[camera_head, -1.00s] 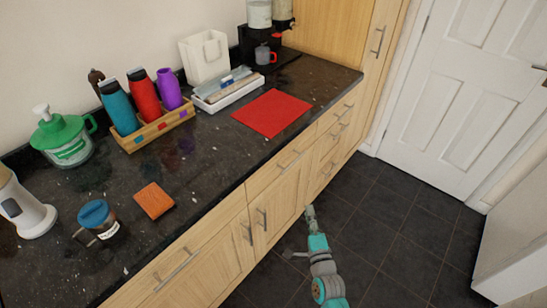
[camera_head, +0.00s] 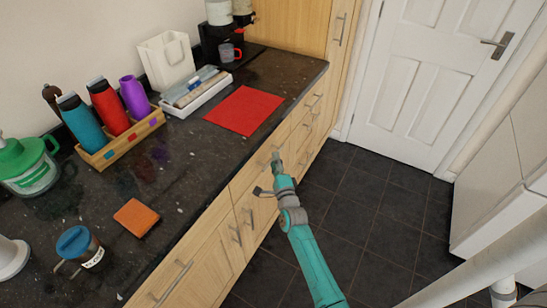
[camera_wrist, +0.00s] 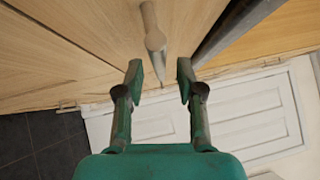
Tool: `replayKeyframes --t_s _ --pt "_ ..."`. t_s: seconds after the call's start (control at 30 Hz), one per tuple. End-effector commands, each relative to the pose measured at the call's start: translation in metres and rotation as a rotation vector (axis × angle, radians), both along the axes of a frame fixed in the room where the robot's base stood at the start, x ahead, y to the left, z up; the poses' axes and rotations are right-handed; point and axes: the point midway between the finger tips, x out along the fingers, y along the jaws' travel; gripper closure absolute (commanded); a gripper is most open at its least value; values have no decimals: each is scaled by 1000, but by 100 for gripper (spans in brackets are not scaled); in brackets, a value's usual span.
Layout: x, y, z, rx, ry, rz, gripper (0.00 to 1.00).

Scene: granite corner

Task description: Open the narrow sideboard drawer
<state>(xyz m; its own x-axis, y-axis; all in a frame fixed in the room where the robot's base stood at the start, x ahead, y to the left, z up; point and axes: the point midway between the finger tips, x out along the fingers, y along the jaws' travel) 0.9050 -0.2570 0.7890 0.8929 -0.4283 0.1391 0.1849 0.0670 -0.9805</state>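My gripper (camera_head: 277,160) is at a drawer front (camera_head: 245,181) under the worktop, near the middle of the sideboard run. In the wrist view my gripper (camera_wrist: 160,76) is open, its two fingers apart with nothing between the tips. A metal bar handle (camera_wrist: 152,32) lies just ahead of the gap, apart from the fingers. In the head view my gripper largely hides this handle. Another drawer handle (camera_head: 313,103) shows farther right. No drawer looks pulled out.
The dark worktop (camera_head: 180,185) overhangs the fronts; its edge also shows in the wrist view (camera_wrist: 225,32). Cupboard handles (camera_head: 236,234) stick out below. A white door (camera_head: 430,80) stands behind. The dark floor (camera_head: 370,220) is clear.

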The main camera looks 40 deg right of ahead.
Motion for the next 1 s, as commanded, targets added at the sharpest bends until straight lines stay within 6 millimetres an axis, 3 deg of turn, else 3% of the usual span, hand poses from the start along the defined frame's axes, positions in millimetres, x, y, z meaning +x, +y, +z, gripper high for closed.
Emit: replayKeyframes --t_s 0.2,0.57,0.7,1.0 --pt "17 -8 2 0 1 0 63" --pt "20 -9 3 0 1 0 63" --pt "20 -9 3 0 1 0 98" --pt "20 -9 3 0 1 0 100"
